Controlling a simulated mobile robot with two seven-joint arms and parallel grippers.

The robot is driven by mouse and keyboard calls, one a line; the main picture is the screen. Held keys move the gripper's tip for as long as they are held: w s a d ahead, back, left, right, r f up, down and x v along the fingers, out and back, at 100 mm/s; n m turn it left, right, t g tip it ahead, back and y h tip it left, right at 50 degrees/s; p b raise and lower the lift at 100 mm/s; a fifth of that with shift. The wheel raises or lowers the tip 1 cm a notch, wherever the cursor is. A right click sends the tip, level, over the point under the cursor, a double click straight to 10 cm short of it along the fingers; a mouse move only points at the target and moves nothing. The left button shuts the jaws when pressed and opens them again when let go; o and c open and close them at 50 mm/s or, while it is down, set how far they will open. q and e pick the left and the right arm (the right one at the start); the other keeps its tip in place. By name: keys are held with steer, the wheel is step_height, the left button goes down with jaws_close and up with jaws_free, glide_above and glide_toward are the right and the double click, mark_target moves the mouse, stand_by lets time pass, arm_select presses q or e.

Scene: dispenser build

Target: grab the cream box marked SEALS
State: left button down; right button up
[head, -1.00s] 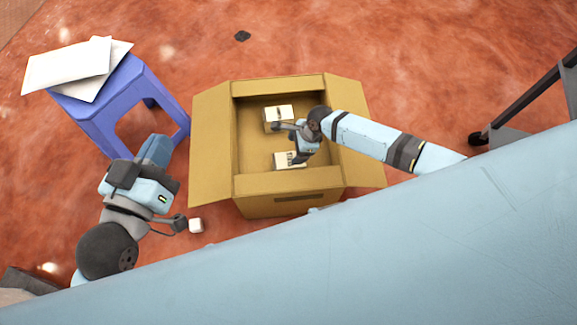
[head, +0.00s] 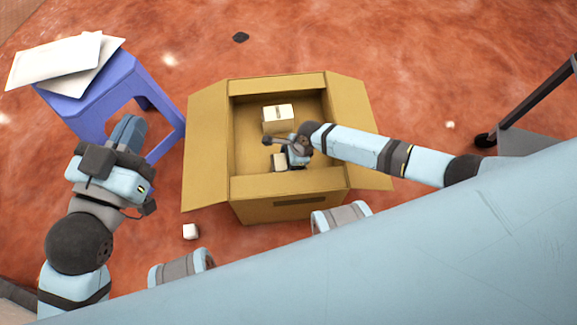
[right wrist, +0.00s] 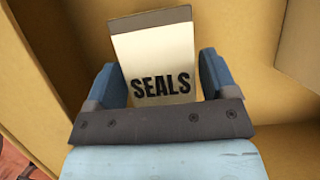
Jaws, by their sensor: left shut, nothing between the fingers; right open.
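The cream box marked SEALS (right wrist: 160,60) stands upright between the two blue fingers of my right gripper (right wrist: 160,80) in the right wrist view. The fingers are open, one on each side of it. In the head view it appears to be the nearer cream box (head: 280,162) in the large cardboard carton (head: 245,150), partly hidden by my right gripper (head: 293,157). Another cream box (head: 278,114) stands farther back in the carton; its label is too small to read. My left gripper (head: 127,130) is shut and empty, left of the carton near the stool.
A blue stool (head: 75,102) with white sheets (head: 65,60) stands at the left. A small white cube (head: 190,232) lies on the red floor. The carton's flaps are open, and its walls rise around my right gripper. A dark-framed cart (head: 520,110) is at the right.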

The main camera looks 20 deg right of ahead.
steer(key=shift+f+p, duration=0.25)
steer(key=shift+p, duration=0.1)
stand_by(0.6)
steer(key=c, duration=0.8)
